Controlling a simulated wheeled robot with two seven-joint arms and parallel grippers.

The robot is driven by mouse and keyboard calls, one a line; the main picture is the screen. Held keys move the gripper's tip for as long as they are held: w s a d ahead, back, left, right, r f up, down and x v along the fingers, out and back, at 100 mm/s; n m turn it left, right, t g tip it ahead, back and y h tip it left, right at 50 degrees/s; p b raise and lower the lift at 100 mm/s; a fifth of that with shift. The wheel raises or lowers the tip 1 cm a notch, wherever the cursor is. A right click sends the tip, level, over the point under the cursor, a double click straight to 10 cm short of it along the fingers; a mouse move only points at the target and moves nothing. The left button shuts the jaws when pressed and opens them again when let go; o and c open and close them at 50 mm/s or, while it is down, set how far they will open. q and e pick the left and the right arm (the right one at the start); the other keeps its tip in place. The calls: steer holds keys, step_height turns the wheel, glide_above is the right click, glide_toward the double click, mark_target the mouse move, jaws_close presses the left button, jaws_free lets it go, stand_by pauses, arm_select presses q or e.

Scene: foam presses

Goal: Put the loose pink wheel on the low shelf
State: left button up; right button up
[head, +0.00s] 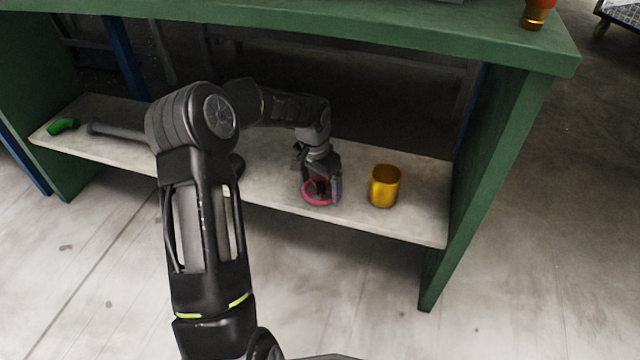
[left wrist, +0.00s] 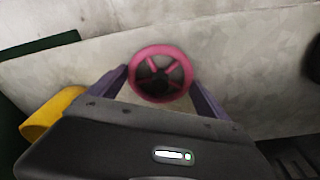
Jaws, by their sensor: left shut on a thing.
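The pink wheel (head: 317,201) is a small ring with spokes and a dark hub. My left gripper (head: 322,190) is shut on it, low over the front part of the pale low shelf (head: 418,222). In the left wrist view the wheel (left wrist: 160,73) sits between the two purple-grey fingers, its spoked face towards the camera. Whether the wheel touches the shelf, I cannot tell. My right gripper is not in view.
A yellow cup (head: 384,187) stands on the shelf just right of the wheel. A green curved piece (head: 63,126) and a grey bar (head: 115,132) lie at the shelf's left. The green bench top (head: 400,39) overhangs the shelf. A green side panel (head: 488,165) closes the right end.

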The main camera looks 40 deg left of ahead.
mark_target(318, 191)
arm_select(q)
steer(key=shift+f, duration=0.2)
steer(key=o, duration=1.3)
steer(key=shift+o, duration=0.2)
steer(key=shift+r, duration=0.15)
steer(key=r+p, duration=0.1)
steer(key=r, duration=0.1)
steer(key=r+p, duration=0.1)
steer(key=r, duration=0.2)
steer(key=s+r+p, duration=0.1)
steer(key=r, duration=0.1)
steer(key=shift+r+p, duration=0.3)
